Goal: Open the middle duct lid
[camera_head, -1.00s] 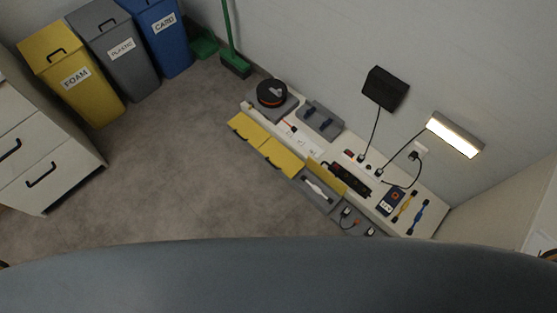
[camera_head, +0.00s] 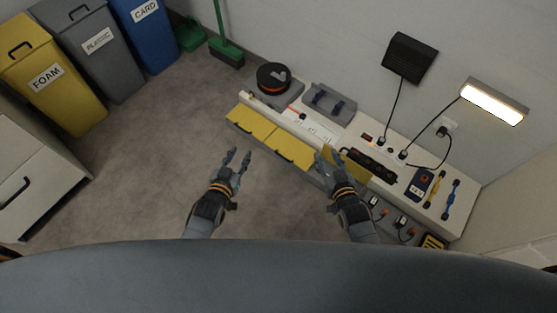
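Yellow duct lids run along the front of the white bench. The left lid (camera_head: 250,122) and the middle lid (camera_head: 291,150) lie flat and closed. Another yellow lid (camera_head: 358,170) further right stands raised, with an open grey duct section in front of it. My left gripper (camera_head: 237,158) is open and empty over the floor, in front of the closed lids and apart from them. My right gripper (camera_head: 329,157) looks open, its fingers close to the right end of the middle lid and the raised lid's left end. Whether it touches either is unclear. It hides part of the open duct.
The bench (camera_head: 460,213) carries a cable reel (camera_head: 273,78), a grey case (camera_head: 328,102), a black power strip (camera_head: 366,165) and a meter (camera_head: 420,184). Cables run up to the wall lamp (camera_head: 494,101). Bins stand at upper left. The floor (camera_head: 150,160) left of the bench is clear.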

